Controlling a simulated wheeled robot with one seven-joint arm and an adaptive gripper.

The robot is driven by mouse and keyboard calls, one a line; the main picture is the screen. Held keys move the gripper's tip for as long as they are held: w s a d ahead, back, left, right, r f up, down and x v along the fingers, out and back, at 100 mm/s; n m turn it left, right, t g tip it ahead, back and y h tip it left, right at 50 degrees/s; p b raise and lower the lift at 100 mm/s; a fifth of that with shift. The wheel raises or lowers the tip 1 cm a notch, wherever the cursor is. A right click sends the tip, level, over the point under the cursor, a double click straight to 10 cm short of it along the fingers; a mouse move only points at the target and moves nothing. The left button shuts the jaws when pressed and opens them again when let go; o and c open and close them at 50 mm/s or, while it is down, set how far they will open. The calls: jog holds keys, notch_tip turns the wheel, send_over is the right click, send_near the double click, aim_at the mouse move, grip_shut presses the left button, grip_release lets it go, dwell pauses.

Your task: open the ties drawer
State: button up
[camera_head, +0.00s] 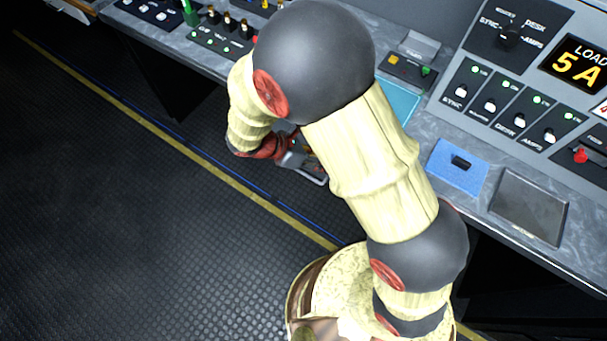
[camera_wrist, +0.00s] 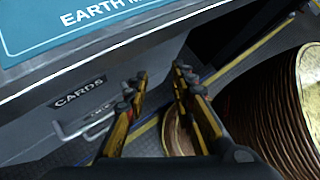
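In the wrist view a grey drawer front under the counter edge carries the label CARDS (camera_wrist: 78,95). A pale bar handle (camera_wrist: 88,124) sits below that label. No drawer labelled ties can be read in either view. My gripper (camera_wrist: 160,76) is open, with its two fingers apart and nothing between them. Its fingers are just right of the CARDS handle in the picture; whether the left finger touches it I cannot tell. In the head view my arm covers much of the counter front, and the gripper is mostly hidden.
Switch panels stand behind. The dark floor (camera_head: 130,220) at left is clear, crossed by a yellow line.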

jog(key=a+f+n+t+h+b, duration=0.1)
jog(key=a+f+n+t, duration=0.2)
jog(key=f+n, duration=0.45)
jog(key=a+f+n+t+h+b, duration=0.1)
jog(key=a+f+n+t, duration=0.3)
jog(key=f, duration=0.6)
jog(key=n+t+y, duration=0.2)
jog(key=n+t, duration=0.2)
jog(key=n, duration=0.8)
send_near(304, 173)
jog(key=w+d+f, duration=0.2)
jog(key=b+x, duration=0.1)
jog(key=x, duration=0.3)
jog(key=b+x, duration=0.1)
jog(key=x, duration=0.1)
jog(key=shift+w+d+r+b, duration=0.2)
jog(key=shift+w+b, duration=0.1)
jog(key=shift+w, duration=0.2)
jog(key=shift+c, duration=1.1)
jog(key=c, duration=0.4)
grip_shut()
